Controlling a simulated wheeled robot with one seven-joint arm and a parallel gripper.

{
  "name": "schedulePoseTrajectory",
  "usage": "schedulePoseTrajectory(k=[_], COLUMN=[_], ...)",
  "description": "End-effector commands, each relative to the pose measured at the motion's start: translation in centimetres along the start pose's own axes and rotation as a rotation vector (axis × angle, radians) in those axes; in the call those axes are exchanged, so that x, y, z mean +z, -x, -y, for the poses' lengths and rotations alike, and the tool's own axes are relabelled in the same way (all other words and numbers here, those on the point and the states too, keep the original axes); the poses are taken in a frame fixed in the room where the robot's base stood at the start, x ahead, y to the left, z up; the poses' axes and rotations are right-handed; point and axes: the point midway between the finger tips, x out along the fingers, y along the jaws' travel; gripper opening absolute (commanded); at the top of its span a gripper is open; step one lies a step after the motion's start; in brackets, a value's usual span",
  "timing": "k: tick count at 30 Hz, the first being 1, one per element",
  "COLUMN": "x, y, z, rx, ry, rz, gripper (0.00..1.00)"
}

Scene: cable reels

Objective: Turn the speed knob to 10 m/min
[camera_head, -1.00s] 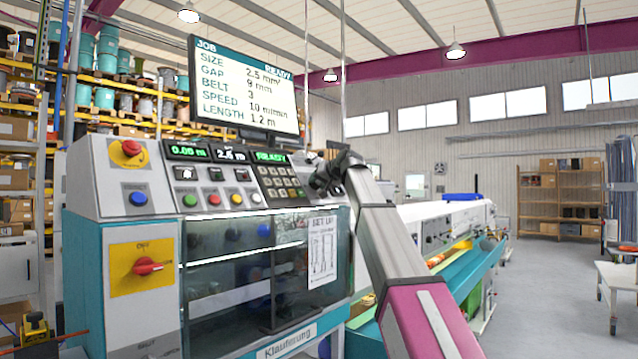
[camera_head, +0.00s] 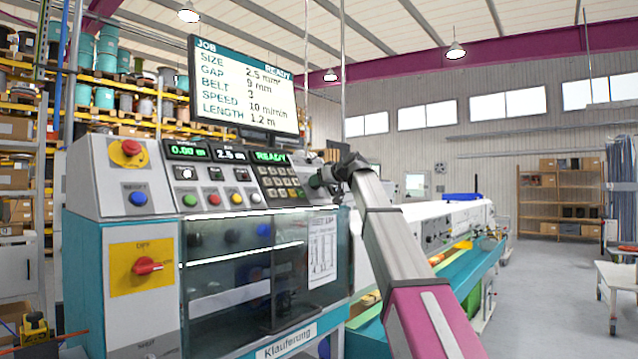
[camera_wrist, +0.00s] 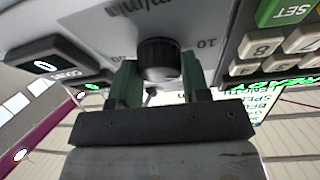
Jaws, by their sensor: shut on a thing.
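The dark round speed knob (camera_wrist: 160,58) shows in the wrist view on a light panel printed "m/min". The numeral 10 (camera_wrist: 207,43) is printed to its right, and another, partly blurred numeral is to its left. My gripper (camera_wrist: 155,80) is shut on the knob, one green finger on each side. The knob's pointer mark is not clear, so its setting cannot be read. In the head view my gripper (camera_head: 318,181) is at the right end of the console and hides the knob. The job screen (camera_head: 245,88) shows SPEED 10 m/min.
The keypad (camera_head: 282,183) lies just left of my gripper; its keys and green SET key (camera_wrist: 285,12) are close in the wrist view. Console buttons (camera_head: 214,199), a red emergency stop (camera_head: 131,148) and a red rotary switch (camera_head: 147,266) are further left. A glass cover (camera_head: 250,255) lies below.

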Motion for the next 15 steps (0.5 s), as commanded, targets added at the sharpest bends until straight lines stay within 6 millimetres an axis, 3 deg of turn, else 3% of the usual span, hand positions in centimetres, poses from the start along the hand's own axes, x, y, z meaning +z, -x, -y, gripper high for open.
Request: schedulePoseTrajectory(k=[15], x=[-0.03], y=[-0.01], z=[-0.24], rx=[-0.132], ry=[0.393], rz=[-0.015], gripper=[0.19])
